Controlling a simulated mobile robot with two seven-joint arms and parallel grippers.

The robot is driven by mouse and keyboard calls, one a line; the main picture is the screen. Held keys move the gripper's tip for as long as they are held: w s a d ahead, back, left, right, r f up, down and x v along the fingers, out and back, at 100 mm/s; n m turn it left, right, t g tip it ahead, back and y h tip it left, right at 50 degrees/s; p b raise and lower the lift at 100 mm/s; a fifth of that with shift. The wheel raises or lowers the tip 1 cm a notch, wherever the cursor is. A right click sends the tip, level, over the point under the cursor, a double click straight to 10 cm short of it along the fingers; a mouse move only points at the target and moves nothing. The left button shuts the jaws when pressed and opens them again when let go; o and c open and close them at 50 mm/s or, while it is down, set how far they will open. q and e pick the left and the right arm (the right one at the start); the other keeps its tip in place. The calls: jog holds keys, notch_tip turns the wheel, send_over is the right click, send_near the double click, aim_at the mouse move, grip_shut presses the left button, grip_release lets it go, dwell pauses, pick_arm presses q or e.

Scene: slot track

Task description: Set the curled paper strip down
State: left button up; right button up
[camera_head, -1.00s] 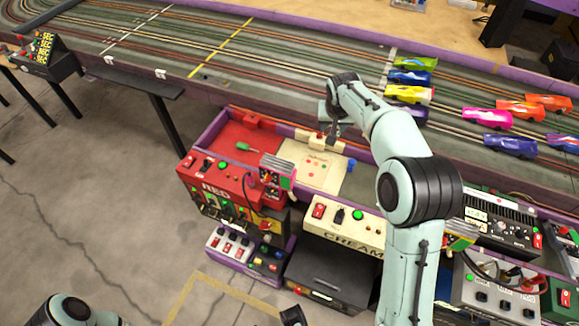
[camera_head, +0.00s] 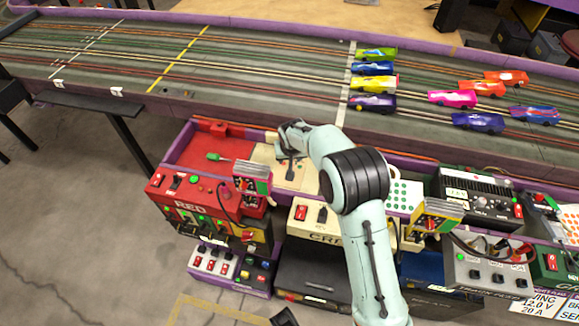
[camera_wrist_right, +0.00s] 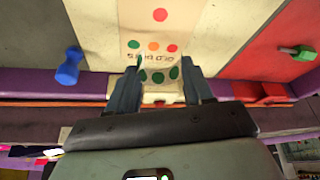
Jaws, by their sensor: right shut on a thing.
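My right arm reaches over the cream bay, and its gripper (camera_head: 290,172) points down there. In the right wrist view the gripper's fingers (camera_wrist_right: 165,72) stand on either side of a pale paper strip (camera_wrist_right: 162,76) with green dots, and they are shut on it. Printed lettering and red, orange and green dots show just beyond the fingertips. I cannot tell where the held strip ends and the cream bay floor (camera_wrist_right: 97,30) begins, or whether they touch. The strip's curl is not clear. My left gripper is not in view.
The red bay (camera_head: 190,150) with a green screwdriver (camera_head: 217,157) lies left of the cream bay. A blue peg (camera_wrist_right: 68,68) stands beside the paper in the wrist view. Slot cars (camera_head: 373,85) sit on the track behind. Control boxes (camera_head: 205,195) line the front.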

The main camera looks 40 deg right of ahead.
jog(key=shift+f+b, duration=0.3)
jog(key=shift+f, duration=1.9)
jog(key=shift+f, duration=0.2)
jog(key=o, duration=1)
jog(key=shift+c, duration=0.2)
jog(key=shift+r, duration=0.1)
jog(key=shift+a+r, duration=0.1)
jog(key=shift+r, duration=0.25)
jog(key=p+v, duration=0.2)
jog(key=v, duration=0.9)
jog(key=shift+r, duration=0.25)
jog(key=shift+s, duration=0.15)
